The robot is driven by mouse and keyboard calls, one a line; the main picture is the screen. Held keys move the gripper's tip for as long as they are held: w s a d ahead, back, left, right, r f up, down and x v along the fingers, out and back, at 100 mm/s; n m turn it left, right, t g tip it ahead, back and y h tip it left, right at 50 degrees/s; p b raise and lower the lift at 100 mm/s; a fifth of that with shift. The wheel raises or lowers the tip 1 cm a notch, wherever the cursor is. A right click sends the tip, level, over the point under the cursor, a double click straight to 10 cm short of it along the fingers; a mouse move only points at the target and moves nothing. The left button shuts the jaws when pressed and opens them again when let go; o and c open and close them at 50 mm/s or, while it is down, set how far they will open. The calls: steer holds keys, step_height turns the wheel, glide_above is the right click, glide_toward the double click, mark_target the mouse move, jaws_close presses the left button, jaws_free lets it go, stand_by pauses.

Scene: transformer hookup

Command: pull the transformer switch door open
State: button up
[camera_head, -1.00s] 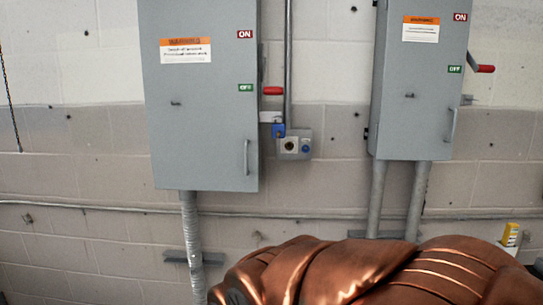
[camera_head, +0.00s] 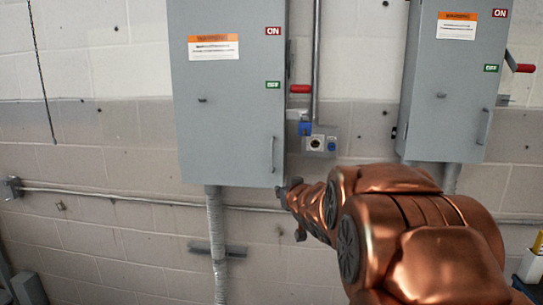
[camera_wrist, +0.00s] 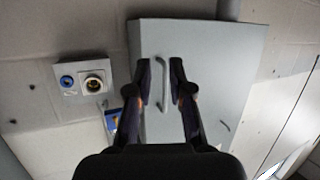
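A grey switch box (camera_head: 228,130) hangs on the wall, its door shut, with a thin vertical handle (camera_head: 273,155) near the lower right edge. Its red lever (camera_head: 300,89) sits on the right side, level with the green OFF label. My gripper (camera_head: 290,190) is near the box's lower right corner. In the wrist view my gripper (camera_wrist: 161,72) is open, with the door handle (camera_wrist: 160,84) appearing between its two fingers. I cannot tell how far the fingertips are from the door. The wrist view shows the door (camera_wrist: 210,70) upside down.
A control plate (camera_head: 318,143) with a blue button and a blue padlock (camera_head: 305,128) are right of the box. A second grey box (camera_head: 455,90) hangs further right. A conduit (camera_head: 214,235) runs below the first box. A yellow-topped object (camera_head: 537,250) stands at far right.

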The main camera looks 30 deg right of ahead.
mark_target(272, 158)
step_height(272, 158, up, 6)
steer(key=w+d+r+n+t+y, duration=0.1)
steer(key=w+d+n+t+y, duration=0.1)
steer(key=w+t+y, duration=0.15)
steer(key=shift+h, duration=0.45)
steer(key=shift+w+d+f+p, duration=0.15)
steer(key=shift+w+p, duration=0.35)
steer(key=shift+w, duration=1.25)
steer(key=shift+w+d+f+p, duration=0.1)
steer(key=shift+w+p, duration=0.4)
steer(key=shift+w, duration=1.25)
jaws_close()
